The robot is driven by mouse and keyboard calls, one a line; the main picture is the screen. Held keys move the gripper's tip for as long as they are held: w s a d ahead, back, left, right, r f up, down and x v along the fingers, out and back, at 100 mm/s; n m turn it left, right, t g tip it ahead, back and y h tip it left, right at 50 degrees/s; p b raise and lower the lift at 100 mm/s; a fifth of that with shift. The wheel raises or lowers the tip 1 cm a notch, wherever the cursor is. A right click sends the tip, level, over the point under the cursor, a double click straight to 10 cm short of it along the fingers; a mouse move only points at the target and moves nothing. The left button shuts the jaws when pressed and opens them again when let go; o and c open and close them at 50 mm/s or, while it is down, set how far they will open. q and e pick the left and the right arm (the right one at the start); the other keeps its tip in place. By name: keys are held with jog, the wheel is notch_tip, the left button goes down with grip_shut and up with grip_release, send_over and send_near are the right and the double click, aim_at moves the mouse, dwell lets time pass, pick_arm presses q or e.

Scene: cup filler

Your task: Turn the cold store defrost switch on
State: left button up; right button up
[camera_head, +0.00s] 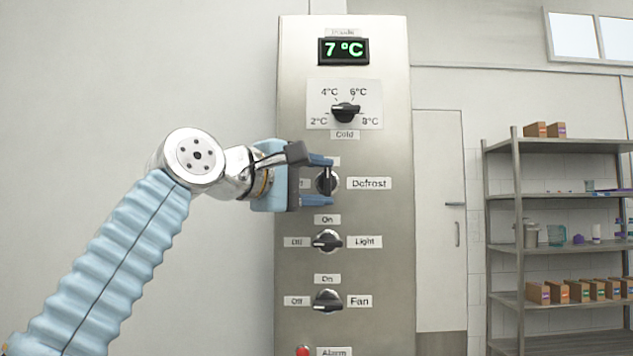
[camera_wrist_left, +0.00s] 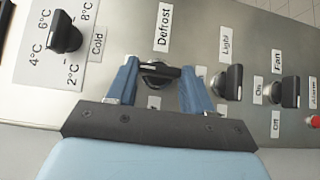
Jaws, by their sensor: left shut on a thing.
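The defrost switch (camera_head: 327,182) is a black knob on a steel panel, left of its "Defrost" label (camera_head: 369,183). Its grip bar stands upright in the head view, in line with the On label above, which the gripper mostly covers. My left gripper (camera_head: 326,181) reaches in from the left, one blue finger above the knob and one below. It is shut on the knob across the bar's ends. In the left wrist view the knob (camera_wrist_left: 158,72) lies between both fingers, its bar running from finger to finger. The Off label is partly hidden by the gripper. My right gripper is not in view.
The cold dial (camera_head: 345,112) is above, under a display (camera_head: 343,50) reading 7 °C. The light switch (camera_head: 326,241) and fan switch (camera_head: 327,300) are below, both pointing towards Off. A red alarm lamp (camera_head: 303,351) is lower. Shelves (camera_head: 516,240) stand at the right.

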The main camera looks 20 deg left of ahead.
pick_arm(q)
jog(key=o, duration=1)
jog(key=shift+o, duration=0.2)
jog(key=b+v, duration=0.2)
jog(key=v, duration=1.1)
jog(key=shift+s+a, duration=0.15)
jog(key=shift+s, duration=0.2)
